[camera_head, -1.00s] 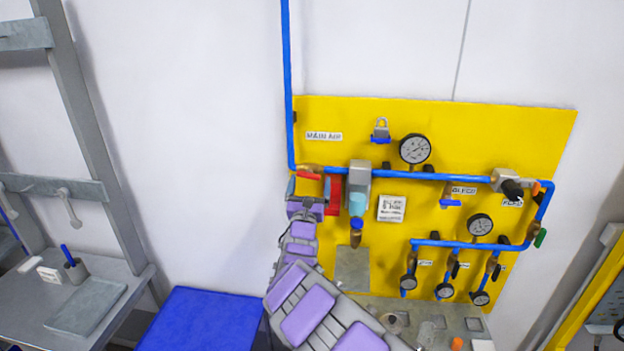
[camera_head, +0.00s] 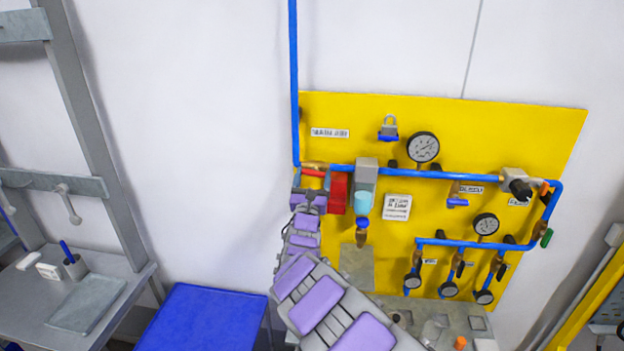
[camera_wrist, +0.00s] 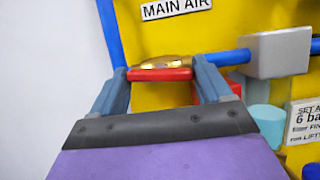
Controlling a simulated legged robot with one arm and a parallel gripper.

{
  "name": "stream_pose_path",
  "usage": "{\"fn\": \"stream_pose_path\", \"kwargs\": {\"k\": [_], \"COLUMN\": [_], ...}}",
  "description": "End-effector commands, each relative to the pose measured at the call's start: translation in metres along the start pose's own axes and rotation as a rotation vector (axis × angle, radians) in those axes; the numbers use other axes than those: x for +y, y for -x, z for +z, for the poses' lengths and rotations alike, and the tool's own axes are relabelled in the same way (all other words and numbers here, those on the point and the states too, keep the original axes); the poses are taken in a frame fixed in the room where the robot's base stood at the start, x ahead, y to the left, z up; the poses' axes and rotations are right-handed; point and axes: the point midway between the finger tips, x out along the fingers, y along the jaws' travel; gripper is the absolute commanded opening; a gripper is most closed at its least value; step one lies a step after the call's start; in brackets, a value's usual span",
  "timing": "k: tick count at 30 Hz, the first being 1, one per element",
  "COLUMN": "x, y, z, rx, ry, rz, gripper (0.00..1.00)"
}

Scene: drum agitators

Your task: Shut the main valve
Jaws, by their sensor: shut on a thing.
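The main valve has a brass body (camera_wrist: 162,62) and a red lever handle (camera_wrist: 160,75), under the MAIN AIR label (camera_wrist: 176,8) in the wrist view. The red handle (camera_head: 313,173) also shows in the head view, on the left of the blue pipe line. It lies across, roughly in line with the horizontal pipe. My gripper (camera_wrist: 162,80) has one finger at each end of the handle and is shut on it. In the head view my gripper (camera_head: 311,184) is just below the handle, with its fingertips partly hidden.
A larger red block (camera_head: 338,193) and a grey regulator block (camera_head: 366,170) stand close to the right of my gripper. The yellow panel (camera_head: 450,120) carries gauges, a padlock (camera_head: 388,128) and blue pipes. A blue table (camera_head: 200,322) is below left. The wall left of the panel is clear.

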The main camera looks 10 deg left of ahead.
Motion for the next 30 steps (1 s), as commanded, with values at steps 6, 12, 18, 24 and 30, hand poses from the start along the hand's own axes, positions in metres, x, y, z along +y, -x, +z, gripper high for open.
{"fn": "stream_pose_path", "kwargs": {"k": [6,12,18,24,30], "x": [0.0016,0.0033,0.0054,0.0074,0.0092], "y": [0.0013,0.0027,0.0038,0.0039,0.0034], "z": [-0.0025,-0.0051,-0.0069,-0.0079,-0.0069], "rx": [0.004,0.005,0.003,0.008,0.010], "ry": [-0.007,-0.062,-0.187,-0.358,-0.534], "rz": [0.003,-0.018,-0.069,-0.138,-0.211], "gripper": [0.47,0.47,0.47,0.47,0.47]}}
